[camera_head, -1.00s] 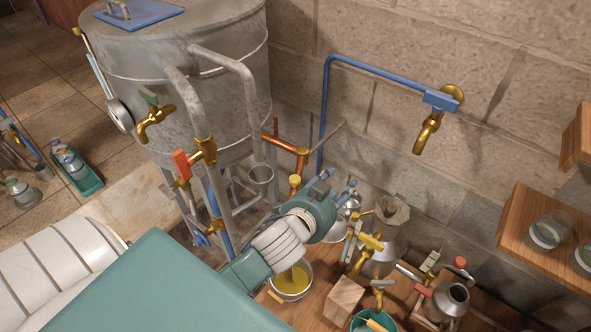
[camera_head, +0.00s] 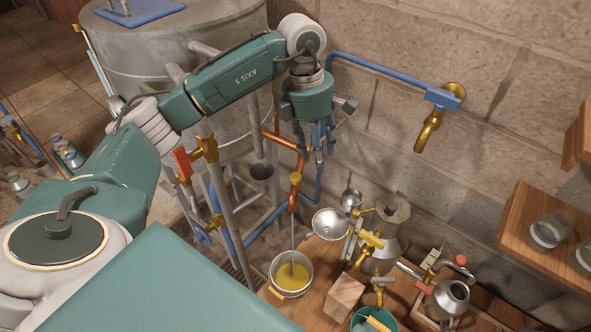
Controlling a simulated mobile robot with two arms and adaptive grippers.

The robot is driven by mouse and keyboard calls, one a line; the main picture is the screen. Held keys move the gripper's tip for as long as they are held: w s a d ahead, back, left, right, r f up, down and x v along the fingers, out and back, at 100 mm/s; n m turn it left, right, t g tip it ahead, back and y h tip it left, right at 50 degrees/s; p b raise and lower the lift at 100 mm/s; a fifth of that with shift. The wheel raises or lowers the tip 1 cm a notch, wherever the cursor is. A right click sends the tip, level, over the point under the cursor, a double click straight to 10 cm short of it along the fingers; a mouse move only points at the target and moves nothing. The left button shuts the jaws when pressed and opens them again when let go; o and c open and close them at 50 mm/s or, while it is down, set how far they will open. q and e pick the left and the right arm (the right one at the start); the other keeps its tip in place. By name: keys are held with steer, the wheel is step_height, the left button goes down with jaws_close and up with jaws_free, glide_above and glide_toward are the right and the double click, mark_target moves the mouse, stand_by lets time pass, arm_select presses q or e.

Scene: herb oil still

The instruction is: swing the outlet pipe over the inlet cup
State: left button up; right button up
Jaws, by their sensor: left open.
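The copper pipe (camera_head: 280,141), which looks like the outlet pipe, leaves the still and bends down to a yellow knob (camera_head: 295,178). Its lower end stands above a pot of yellow liquid (camera_head: 291,278). My left gripper (camera_head: 317,148) points down, open, just right of the copper pipe's bend. It hides part of the wall and the blue pipe; contact with the copper pipe cannot be told. My right gripper is out of view.
The large grey still (camera_head: 180,55) stands behind my left arm. A blue pipe (camera_head: 380,72) runs to a brass wall tap (camera_head: 430,130). A funnel (camera_head: 330,223), metal vessels and a wooden block (camera_head: 345,293) crowd the bench. A shelf with jars (camera_head: 550,220) is at right.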

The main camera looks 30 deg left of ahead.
arm_select(q)
steer(key=r+y, duration=0.2)
glide_above(296, 176)
steer(key=shift+n+g, duration=0.3)
step_height(296, 176, down, 10)
steer(key=p, duration=0.3)
steer(key=shift+a+f+p, duration=0.1)
steer(key=shift+p, duration=0.2)
steer(key=shift+f, duration=0.5)
steer(key=shift+c, duration=0.3)
jaws_close()
